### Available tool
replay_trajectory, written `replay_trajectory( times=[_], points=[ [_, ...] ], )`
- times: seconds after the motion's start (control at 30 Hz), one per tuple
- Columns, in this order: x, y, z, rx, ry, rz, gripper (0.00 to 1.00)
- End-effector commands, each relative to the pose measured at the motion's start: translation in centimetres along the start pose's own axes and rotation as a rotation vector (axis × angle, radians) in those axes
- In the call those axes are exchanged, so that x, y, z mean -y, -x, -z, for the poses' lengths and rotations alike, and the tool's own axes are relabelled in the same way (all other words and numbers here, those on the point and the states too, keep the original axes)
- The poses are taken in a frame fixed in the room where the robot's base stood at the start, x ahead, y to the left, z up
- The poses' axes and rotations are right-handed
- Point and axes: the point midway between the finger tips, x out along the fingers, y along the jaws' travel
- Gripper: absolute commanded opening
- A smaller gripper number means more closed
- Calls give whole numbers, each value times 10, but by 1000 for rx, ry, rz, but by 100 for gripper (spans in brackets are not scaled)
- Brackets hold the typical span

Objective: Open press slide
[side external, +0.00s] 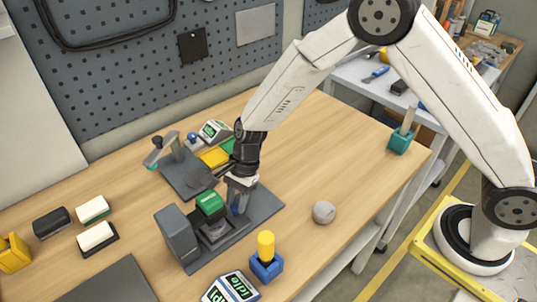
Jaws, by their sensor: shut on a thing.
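The press is a dark grey machine (175,237) on a dark base plate (262,212) at the middle front of the bench. The exact grip is too small to see clearly.
A blue holder with a yellow top (266,256) and an "Idle" display (231,288) stand in front. A round grey knob (324,212) lies to the right. Behind is another fixture (170,150) with yellow and green pads (213,157). White and black blocks (95,236) lie left.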

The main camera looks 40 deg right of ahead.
Motion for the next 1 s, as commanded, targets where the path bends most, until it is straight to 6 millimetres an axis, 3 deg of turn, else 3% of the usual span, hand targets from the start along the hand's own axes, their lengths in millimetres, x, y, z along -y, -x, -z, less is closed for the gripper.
replay_trajectory(
  times=[0.8, 1.0],
  points=[
    [0, 1, 0, 1, 1, 1, 0],
    [-3, 6, 12, 0, -2, 1, 0]
  ],
)
